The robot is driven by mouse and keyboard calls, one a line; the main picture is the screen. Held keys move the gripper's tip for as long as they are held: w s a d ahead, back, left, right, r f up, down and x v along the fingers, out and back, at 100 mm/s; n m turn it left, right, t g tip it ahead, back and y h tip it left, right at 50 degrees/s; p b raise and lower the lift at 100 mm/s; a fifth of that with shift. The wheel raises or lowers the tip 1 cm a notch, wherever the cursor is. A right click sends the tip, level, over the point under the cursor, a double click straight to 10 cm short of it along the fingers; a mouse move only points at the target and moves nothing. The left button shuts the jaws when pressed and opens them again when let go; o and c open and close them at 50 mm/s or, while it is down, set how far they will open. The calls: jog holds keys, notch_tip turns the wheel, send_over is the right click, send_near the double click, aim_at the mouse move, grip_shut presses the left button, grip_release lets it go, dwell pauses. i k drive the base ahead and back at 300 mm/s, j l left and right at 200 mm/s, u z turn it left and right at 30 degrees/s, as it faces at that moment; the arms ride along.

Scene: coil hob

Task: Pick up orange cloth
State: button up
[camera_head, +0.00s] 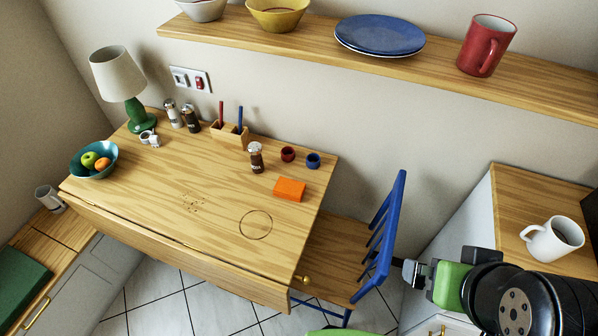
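The orange cloth (289,189) lies as a small folded block on the wooden table (170,225), near its right side. My arm reaches in from the lower right corner of the head view. My gripper (400,265) is at the left end of the arm, beside the blue chair and well to the right of and below the cloth in the picture. It is apart from the cloth. Its fingers are small and seen from the side, so I cannot tell whether they are open or shut.
A brown-filled shaker (256,157), a red pot (288,154) and a blue pot (313,160) stand just behind the cloth. A blue chair (381,240) is at the table's right edge. A white mug (553,239) stands on the right counter.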

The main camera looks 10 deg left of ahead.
aim_at(286, 189)
jog(key=u, duration=1.4)
